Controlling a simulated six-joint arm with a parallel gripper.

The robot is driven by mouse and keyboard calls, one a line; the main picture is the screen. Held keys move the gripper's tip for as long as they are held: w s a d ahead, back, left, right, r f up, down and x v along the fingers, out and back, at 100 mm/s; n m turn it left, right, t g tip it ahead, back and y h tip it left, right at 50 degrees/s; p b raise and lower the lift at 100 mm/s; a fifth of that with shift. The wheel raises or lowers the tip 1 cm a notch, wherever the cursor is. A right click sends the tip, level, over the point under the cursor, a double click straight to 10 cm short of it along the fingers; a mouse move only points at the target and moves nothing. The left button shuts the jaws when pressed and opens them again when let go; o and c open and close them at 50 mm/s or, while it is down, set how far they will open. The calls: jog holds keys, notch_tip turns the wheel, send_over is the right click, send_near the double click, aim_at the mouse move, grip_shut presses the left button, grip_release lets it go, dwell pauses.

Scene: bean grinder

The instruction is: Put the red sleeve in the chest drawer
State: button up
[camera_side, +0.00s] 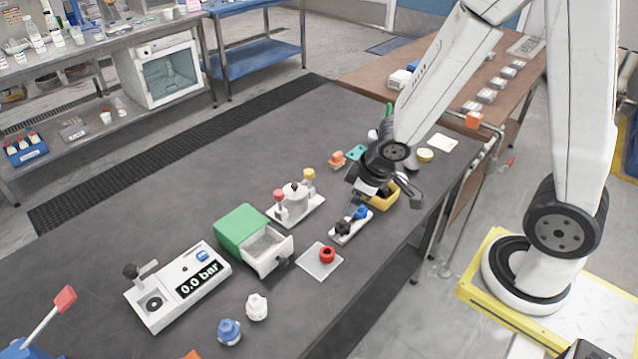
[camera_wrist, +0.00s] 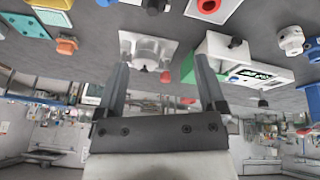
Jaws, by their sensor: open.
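The red sleeve (camera_side: 327,255) sits on a pale square plate (camera_side: 312,264) near the table's front edge. It also shows at the top of the wrist view (camera_wrist: 208,5). The chest (camera_side: 240,228) has a green top and stands left of the sleeve. Its white drawer (camera_side: 272,255) is pulled out towards the plate and looks empty. In the wrist view, the green and white chest (camera_wrist: 187,68) lies beyond the right finger. My gripper (camera_side: 362,186) is open and empty above the table, to the upper right of the sleeve and apart from it.
A white switch base with blue and black knobs (camera_side: 350,226) stands between my gripper and the sleeve. A yellow bin (camera_side: 384,198) is below my gripper. A white fixture with red and yellow knobs (camera_side: 295,204) stands behind the chest. A pressure gauge box (camera_side: 178,288) stands left.

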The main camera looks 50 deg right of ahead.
aim_at(327, 251)
jog(key=a+f+n+y, duration=0.3)
jog(key=a+f+n, duration=0.1)
jog(key=f, duration=0.1)
jog(key=shift+a+f+g, duration=0.3)
jog(key=shift+f, duration=0.1)
jog(key=shift+s, duration=0.1)
jog(key=shift+x, duration=1.25)
jog(key=shift+f, duration=0.1)
jog(key=shift+x, duration=2.5)
jog(key=shift+d, duration=0.1)
grip_shut()
